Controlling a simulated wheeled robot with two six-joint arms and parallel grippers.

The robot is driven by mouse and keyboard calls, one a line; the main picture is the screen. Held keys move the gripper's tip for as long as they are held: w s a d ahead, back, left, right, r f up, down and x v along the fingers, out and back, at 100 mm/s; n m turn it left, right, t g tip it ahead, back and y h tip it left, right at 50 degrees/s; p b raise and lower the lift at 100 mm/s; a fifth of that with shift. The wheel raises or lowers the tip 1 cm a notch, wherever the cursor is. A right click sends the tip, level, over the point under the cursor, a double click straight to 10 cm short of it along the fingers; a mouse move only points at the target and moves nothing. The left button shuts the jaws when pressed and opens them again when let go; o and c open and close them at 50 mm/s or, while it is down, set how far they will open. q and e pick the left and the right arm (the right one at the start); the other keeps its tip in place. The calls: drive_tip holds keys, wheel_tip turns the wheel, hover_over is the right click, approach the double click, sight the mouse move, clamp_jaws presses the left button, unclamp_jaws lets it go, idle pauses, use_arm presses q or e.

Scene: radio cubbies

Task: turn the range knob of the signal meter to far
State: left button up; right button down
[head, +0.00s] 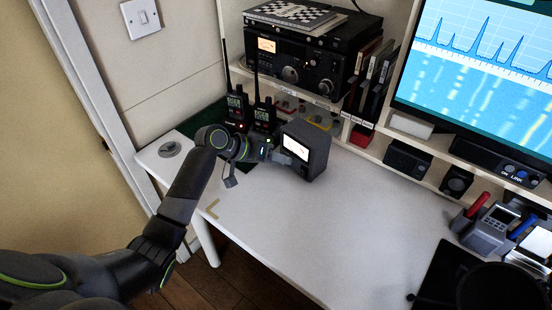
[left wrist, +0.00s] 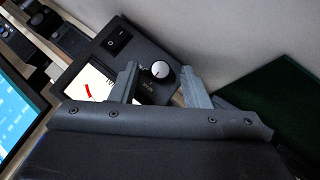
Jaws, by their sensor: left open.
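The signal meter (head: 314,150), a dark box with a lit white dial, stands on the white desk. In the left wrist view, the meter's front panel (left wrist: 147,44) shows a black rocker switch (left wrist: 117,42), part of the dial (left wrist: 88,86) with a red mark, and a round silver-topped range knob (left wrist: 160,70). My left gripper (head: 284,154) is in front of the meter's panel. Its open fingers lie on either side of the knob in the left wrist view; I cannot tell whether they touch it. The knob's position label is too small to read. My right gripper is out of view.
Two handheld radios (head: 237,108) stand behind my left wrist. A shelf above holds a large radio (head: 300,62) and books. A monitor (head: 487,62) and small devices (head: 408,158) are at right. The desk's middle (head: 290,225) is clear.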

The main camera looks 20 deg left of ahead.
use_arm(q)
clamp_jaws()
